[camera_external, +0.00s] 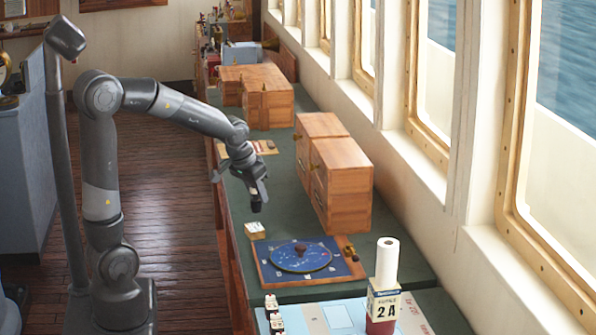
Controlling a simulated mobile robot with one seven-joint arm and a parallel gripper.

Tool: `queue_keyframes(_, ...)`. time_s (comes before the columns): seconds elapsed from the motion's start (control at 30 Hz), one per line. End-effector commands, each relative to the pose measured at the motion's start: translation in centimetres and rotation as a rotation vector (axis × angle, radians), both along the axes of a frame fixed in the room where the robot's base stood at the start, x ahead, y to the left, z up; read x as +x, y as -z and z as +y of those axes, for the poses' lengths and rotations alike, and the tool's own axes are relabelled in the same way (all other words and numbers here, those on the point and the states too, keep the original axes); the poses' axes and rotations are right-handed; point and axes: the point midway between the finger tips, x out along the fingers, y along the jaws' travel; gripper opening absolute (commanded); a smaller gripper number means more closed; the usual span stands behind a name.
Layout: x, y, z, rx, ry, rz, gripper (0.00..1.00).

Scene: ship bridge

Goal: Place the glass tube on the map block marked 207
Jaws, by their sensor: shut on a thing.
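My gripper (257,191) points down above the green counter, left of the wooden drawer boxes. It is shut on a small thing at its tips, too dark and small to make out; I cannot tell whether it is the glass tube. No glass tube shows clearly elsewhere. A small block with a pale top (255,230) sits on the counter below my gripper, apart from it. Small white-topped blocks (272,308) stand at the front left edge of the pale chart. I cannot read 207 on any block.
A blue round dial on a board (301,256) lies in front of my gripper. Wooden drawer boxes (340,184) stand close on the right by the windows. A box marked 2A (384,304) with a white roll (387,262) stands at front right. Green counter (285,210) is bare between them.

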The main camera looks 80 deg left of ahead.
Motion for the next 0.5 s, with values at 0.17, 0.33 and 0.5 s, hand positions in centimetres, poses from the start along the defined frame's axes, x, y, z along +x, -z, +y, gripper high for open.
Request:
queue_keyframes(0.17, -0.1, 2.3, 3.8, -0.001, -0.004, 0.003, 0.07)
queue_keyframes(0.33, 0.0, 3.3, 5.4, -0.001, -0.001, 0.001, 0.07)
queue_keyframes(0.5, 0.0, 5.1, 5.6, -0.001, 0.001, 0.003, 0.07)
